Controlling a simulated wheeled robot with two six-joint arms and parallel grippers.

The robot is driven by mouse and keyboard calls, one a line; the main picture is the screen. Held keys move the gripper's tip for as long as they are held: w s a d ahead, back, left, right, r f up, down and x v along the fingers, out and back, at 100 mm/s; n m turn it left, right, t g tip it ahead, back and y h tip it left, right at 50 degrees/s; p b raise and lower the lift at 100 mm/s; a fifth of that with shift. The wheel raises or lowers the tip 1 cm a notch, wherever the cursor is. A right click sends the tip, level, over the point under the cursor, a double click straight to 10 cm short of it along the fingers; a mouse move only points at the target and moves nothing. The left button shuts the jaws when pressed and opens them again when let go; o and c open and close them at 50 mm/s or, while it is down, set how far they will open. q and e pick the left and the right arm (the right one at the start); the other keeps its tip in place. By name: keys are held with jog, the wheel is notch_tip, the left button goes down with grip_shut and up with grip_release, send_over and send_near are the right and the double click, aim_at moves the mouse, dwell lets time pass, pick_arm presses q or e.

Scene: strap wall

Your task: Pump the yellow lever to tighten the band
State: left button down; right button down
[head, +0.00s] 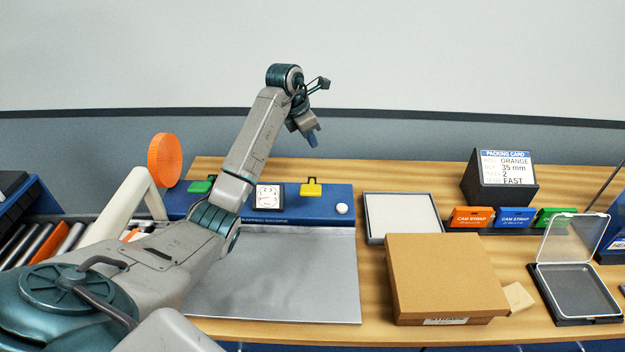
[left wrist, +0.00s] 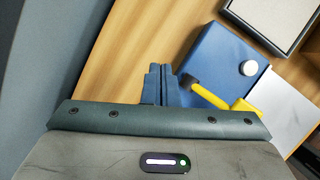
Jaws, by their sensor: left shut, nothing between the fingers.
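The yellow lever (head: 311,188) stands on the blue tensioner (head: 325,204) at the back of the table, right of a square dial gauge (head: 269,196). In the left wrist view the yellow lever (left wrist: 208,95) shows as a bar with a wider end, beside the fingers. My left gripper (head: 312,138) is shut and empty, above the lever and apart from it in the head view. In the left wrist view its blue fingertips (left wrist: 160,84) are together. I cannot make out the band. My right gripper is not in view.
A green part (head: 200,186) and a white knob (head: 342,209) sit on the tensioner. A grey sheet (head: 290,275) lies in front. A cardboard box (head: 445,275), a shallow tray (head: 402,215), strap boxes (head: 514,216) and an open clear case (head: 575,285) stand right.

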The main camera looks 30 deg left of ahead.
pick_arm(q)
jog(key=s+d+f+b, duration=0.1)
jog(key=s+f+b, duration=0.1)
jog(key=f, duration=0.3)
jog(key=shift+s+d+f, duration=0.2)
jog(key=shift+s+d, duration=0.15)
jog(key=shift+s, duration=0.15)
dwell(1.1)
jog(key=shift+f, duration=0.1)
dwell(0.5)
jog(key=shift+s+d+f, duration=0.15)
jog(key=shift+s+f, duration=0.05)
jog(key=shift+f, duration=0.05)
